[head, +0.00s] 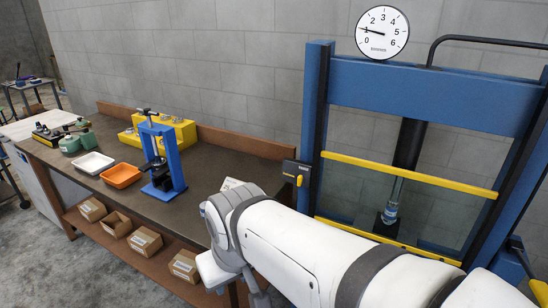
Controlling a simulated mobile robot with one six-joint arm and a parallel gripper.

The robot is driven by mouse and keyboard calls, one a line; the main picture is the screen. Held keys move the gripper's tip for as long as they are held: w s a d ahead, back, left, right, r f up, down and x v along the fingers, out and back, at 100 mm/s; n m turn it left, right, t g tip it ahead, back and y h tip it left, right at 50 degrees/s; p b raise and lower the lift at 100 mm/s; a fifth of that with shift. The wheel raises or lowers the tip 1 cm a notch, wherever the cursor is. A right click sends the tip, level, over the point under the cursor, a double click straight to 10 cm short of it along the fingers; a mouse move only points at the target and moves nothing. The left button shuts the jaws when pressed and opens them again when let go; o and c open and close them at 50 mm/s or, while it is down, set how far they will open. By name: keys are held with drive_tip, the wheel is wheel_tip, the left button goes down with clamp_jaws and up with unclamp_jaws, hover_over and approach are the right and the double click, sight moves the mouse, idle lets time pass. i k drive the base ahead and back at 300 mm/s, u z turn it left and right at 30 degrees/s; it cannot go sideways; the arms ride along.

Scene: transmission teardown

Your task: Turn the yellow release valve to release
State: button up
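A blue press frame (317,120) stands at the right. A small yellow lever (299,181) sits on a black box (290,171) on its left post and looks like the release valve; its exact setting is too small to tell. A round white gauge (382,32) on top has its needle near 1. A dark press ram (409,145) points down at a clear cylindrical part (393,198) on a dark block. My white arm crosses the lower middle, in front of the press's lower left. My gripper is not visible.
The brown workbench (213,130) holds a small blue press (162,155), an orange tray (121,176), a white tray (94,163) and a yellow block (182,133). Cardboard boxes (145,240) sit on the shelf below. Yellow bars (410,174) cross the press front. Another yellow piece (539,291) shows at lower right.

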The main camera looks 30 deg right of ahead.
sight(300, 179)
drive_tip(key=z, duration=0.35)
drive_tip(key=i, duration=0.7)
drive_tip(key=z, duration=0.4)
drive_tip(key=k, duration=0.75)
drive_tip(key=z, duration=0.2)
drive_tip(key=i, duration=0.75)
drive_tip(key=u, duration=0.05)
